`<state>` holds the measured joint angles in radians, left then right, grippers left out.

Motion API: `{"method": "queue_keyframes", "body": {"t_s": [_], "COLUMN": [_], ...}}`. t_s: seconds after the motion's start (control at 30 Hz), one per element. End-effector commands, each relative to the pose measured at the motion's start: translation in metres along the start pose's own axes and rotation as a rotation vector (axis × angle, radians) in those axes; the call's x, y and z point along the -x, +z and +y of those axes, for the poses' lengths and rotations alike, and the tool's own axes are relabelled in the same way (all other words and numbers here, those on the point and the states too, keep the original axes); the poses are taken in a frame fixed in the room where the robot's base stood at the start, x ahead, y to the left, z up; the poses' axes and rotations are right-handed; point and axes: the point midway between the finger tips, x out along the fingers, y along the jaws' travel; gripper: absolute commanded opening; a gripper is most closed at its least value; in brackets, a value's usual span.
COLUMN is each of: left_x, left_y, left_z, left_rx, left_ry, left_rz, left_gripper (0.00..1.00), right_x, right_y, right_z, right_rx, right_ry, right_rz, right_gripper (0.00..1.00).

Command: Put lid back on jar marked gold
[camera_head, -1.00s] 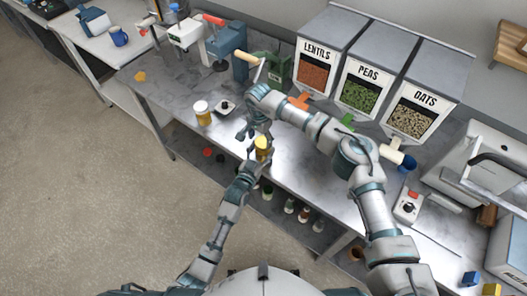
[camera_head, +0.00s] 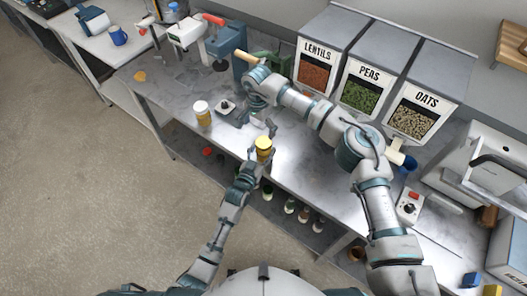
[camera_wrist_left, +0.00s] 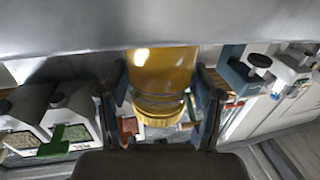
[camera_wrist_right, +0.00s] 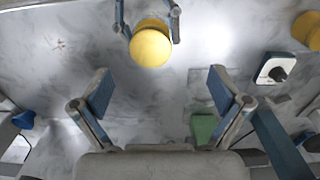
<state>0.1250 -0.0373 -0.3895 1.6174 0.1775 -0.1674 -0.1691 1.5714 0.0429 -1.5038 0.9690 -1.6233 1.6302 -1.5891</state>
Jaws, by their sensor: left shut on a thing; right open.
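The held jar (camera_wrist_left: 160,70) is amber, with a yellow lid (camera_head: 263,143) on its top; no marking is readable. My left gripper (camera_head: 261,157) is shut around the jar's body, holding it at the bench's front edge. In the left wrist view the lid sits against the jar's mouth between my fingers. The right wrist view shows the lid (camera_wrist_right: 151,48) from above, with my left fingers beside it. My right gripper (camera_wrist_right: 160,92) is open and empty, apart from the lid, behind and above it in the head view.
Another amber jar with a pale top (camera_head: 202,112) stands on the bench, left of a small black-knobbed device (camera_head: 225,106). Lentils, peas and oats dispensers (camera_head: 363,82) stand at the back. Several small jars (camera_head: 290,206) sit on the lower shelf. Bare bench lies right of the held jar.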

Motion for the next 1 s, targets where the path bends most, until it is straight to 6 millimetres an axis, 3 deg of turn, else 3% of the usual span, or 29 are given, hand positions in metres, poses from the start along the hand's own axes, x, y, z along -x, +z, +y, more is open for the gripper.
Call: {"method": "queue_keyframes", "body": {"t_s": [0.1,0.3,0.63,0.67,0.7,0.77,1.0], "left_x": [0.000,0.000,0.000,0.000,0.000,0.000,0.000], "left_y": [0.000,0.000,0.001,0.001,0.001,0.001,0.001], "left_z": [-0.001,-0.001,-0.001,-0.001,-0.001,-0.001,-0.001], "left_rx": [-0.001,-0.002,-0.002,-0.002,-0.002,-0.002,-0.001], "left_ry": [-0.001,-0.001,-0.001,-0.001,-0.001,-0.001,-0.001], "left_rz": [0.000,-0.001,-0.002,-0.002,-0.002,-0.002,-0.001], "left_gripper": [0.00,0.00,0.00,0.73,0.83,0.95,0.95], "right_x": [0.023,0.043,0.046,0.046,0.046,0.046,0.046], "right_y": [0.000,0.000,0.000,0.000,0.000,0.000,0.000], "right_z": [-0.001,-0.001,-0.001,-0.001,-0.001,-0.001,-0.001], "right_rx": [0.000,0.001,0.001,0.001,0.001,0.001,0.001], "right_ry": [-0.001,0.001,0.002,0.002,0.002,0.002,0.002], "right_rz": [0.001,-0.002,-0.002,-0.002,-0.002,-0.002,-0.002], "right_gripper": [0.99,0.99,0.99,0.99,0.99,0.99,0.99]}}
